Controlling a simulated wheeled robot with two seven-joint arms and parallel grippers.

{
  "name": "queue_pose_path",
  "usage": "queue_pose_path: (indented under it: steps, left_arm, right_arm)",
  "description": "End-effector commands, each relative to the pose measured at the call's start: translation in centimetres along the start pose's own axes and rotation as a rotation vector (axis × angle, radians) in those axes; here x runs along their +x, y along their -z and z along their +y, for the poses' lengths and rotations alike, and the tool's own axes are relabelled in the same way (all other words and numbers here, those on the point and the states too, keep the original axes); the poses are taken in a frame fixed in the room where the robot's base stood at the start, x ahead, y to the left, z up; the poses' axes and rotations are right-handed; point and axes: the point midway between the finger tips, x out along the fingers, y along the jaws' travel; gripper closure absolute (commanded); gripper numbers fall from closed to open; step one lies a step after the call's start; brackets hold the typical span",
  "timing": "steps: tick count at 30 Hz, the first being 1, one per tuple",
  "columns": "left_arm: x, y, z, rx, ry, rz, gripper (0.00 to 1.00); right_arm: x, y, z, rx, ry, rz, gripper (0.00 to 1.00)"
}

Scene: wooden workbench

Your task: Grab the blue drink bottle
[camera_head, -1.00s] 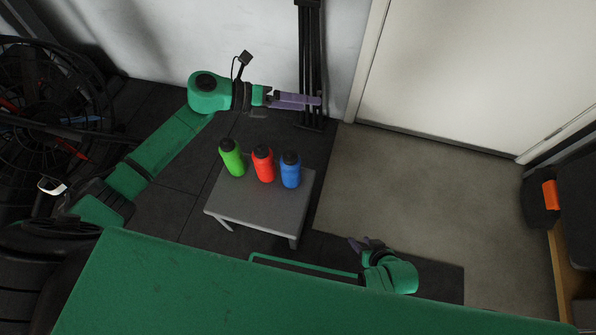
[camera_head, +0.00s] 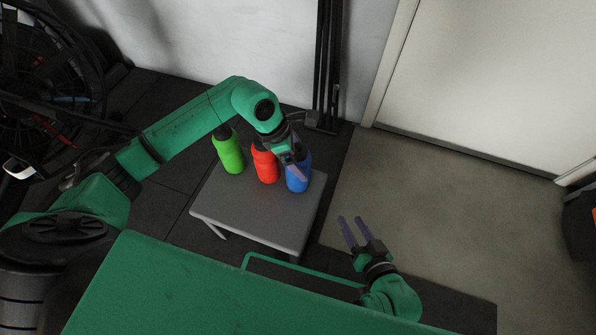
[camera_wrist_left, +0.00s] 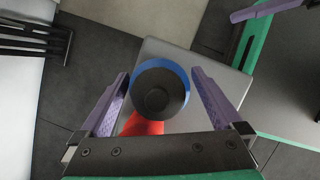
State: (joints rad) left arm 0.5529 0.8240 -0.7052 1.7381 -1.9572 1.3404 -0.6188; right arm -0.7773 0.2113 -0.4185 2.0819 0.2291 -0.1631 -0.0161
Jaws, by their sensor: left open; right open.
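The blue bottle (camera_head: 298,180) stands upright on a small grey table, at the right end of a row of bottles. My left gripper (camera_head: 297,168) is directly above it, pointing down and open. In the left wrist view the bottle's dark cap with its blue rim (camera_wrist_left: 160,88) lies between the two purple fingers (camera_wrist_left: 160,95), with a gap on each side. The gripper hides part of the bottle's top in the head view. My right gripper (camera_head: 352,232) is open and empty, to the right of the table.
The red bottle (camera_head: 265,167) stands close beside the blue one, and its body (camera_wrist_left: 143,126) shows below the cap in the wrist view. The green bottle (camera_head: 229,154) is further left. The front of the grey table (camera_head: 245,215) is bare. Black poles (camera_head: 328,65) stand by the wall.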

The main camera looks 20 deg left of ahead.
Motion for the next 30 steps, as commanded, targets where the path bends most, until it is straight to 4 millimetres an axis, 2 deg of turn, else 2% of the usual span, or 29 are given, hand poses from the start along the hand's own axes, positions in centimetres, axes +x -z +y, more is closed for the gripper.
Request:
queue_pose_path:
  steps: [1, 3, 8, 9, 11, 15, 17, 25, 30]
  left_arm:
    - [1.4, 0.1, -0.1, -0.001, 0.002, -0.001, 0.0]
    - [2.1, 0.1, 0.0, -0.001, 0.001, -0.001, 0.0]
    - [2.0, 0.0, 0.1, -0.001, -0.001, -0.001, 0.0]
    - [2.0, 0.0, 0.0, -0.001, -0.001, -0.001, 0.04]
    - [1.9, 0.0, 0.0, -0.001, -0.001, -0.001, 0.27]
    - [1.9, 0.0, 0.0, -0.001, 0.0, -0.001, 0.8]
    - [1.9, 0.0, 0.0, -0.001, 0.0, -0.001, 1.0]
    - [1.6, -0.1, 0.1, -0.001, -0.001, -0.002, 1.0]
    - [-0.3, -1.0, 0.1, 0.002, -0.004, -0.004, 1.0]
  right_arm:
    - [0.4, -0.8, 0.3, 0.003, 0.0, 0.004, 0.5]
    - [0.5, -0.9, 0.3, 0.006, 0.0, 0.012, 0.5]
    - [0.4, -0.7, 0.3, 0.006, 0.0, 0.014, 0.5]
    - [0.4, -0.7, 0.3, 0.006, 0.0, 0.014, 0.5]
    - [0.4, -0.7, 0.3, 0.005, 0.0, 0.014, 0.5]
    - [0.4, -0.7, 0.3, 0.005, 0.0, 0.014, 0.5]
    - [0.4, -0.7, 0.3, 0.005, 0.0, 0.013, 0.5]
    - [0.3, -0.6, 0.2, 0.004, 0.0, 0.013, 0.5]
    - [0.0, 0.0, -0.1, 0.002, -0.001, 0.002, 0.5]
